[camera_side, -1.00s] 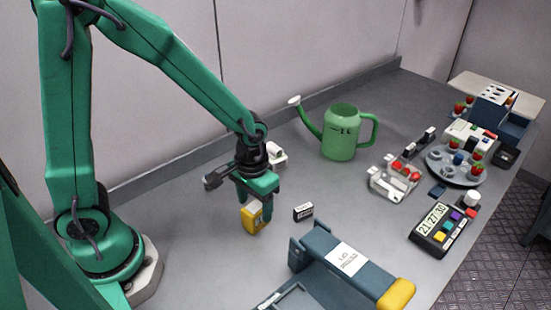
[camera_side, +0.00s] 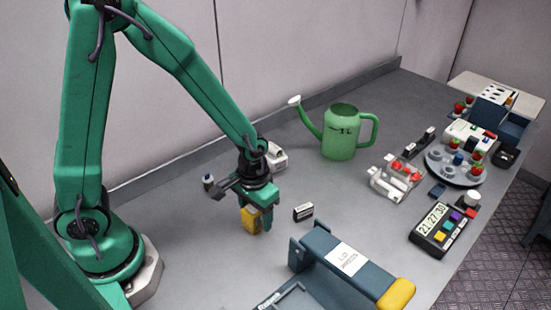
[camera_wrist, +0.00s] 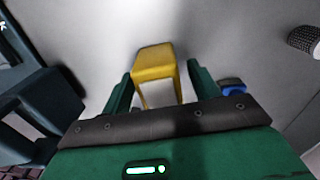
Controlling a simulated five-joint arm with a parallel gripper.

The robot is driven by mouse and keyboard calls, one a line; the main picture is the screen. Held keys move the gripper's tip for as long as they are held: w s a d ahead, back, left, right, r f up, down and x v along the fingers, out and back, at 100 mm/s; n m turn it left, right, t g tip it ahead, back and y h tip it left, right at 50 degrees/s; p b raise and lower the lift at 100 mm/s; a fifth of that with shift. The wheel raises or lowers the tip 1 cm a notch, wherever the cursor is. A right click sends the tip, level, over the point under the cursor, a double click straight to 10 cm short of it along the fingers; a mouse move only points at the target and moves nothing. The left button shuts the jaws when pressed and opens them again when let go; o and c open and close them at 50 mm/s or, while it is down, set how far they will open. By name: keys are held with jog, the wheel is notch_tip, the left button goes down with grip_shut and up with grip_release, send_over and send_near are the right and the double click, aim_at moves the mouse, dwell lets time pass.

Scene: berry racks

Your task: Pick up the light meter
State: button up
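A small yellow block-shaped device (camera_side: 249,220), which looks like the light meter, stands on the grey bench below my gripper. In the wrist view it shows as a yellow body (camera_wrist: 153,63) with a pale face. My gripper (camera_side: 257,222) is lowered over it, with one green finger on each side. In the wrist view my gripper (camera_wrist: 163,92) appears open, with the device between its fingers and a narrow gap on the right. The near finger hides part of the device in the side view. Whether a finger touches it is hard to tell.
A small black-and-white block (camera_side: 303,213) lies right of my gripper. A white device (camera_side: 276,158) stands behind it. A blue-grey rack (camera_side: 316,242) with a yellow end is in front. A green watering can (camera_side: 340,135) and a timer (camera_side: 440,229) stand further right.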

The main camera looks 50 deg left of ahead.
jog(key=c, duration=1)
jog(key=shift+r, duration=0.2)
jog(key=shift+r, duration=0.8)
jog(key=r, duration=0.2)
jog(key=shift+s+d+r, duration=0.25)
jog(key=shift+d+r, duration=0.05)
jog(key=s+d+r, duration=0.4)
jog(key=s+d, duration=0.1)
jog(key=s+d+r, duration=0.2)
jog(key=shift+s+d+r, duration=0.2)
jog(key=shift+s+d, duration=0.15)
jog(key=shift+d, duration=0.05)
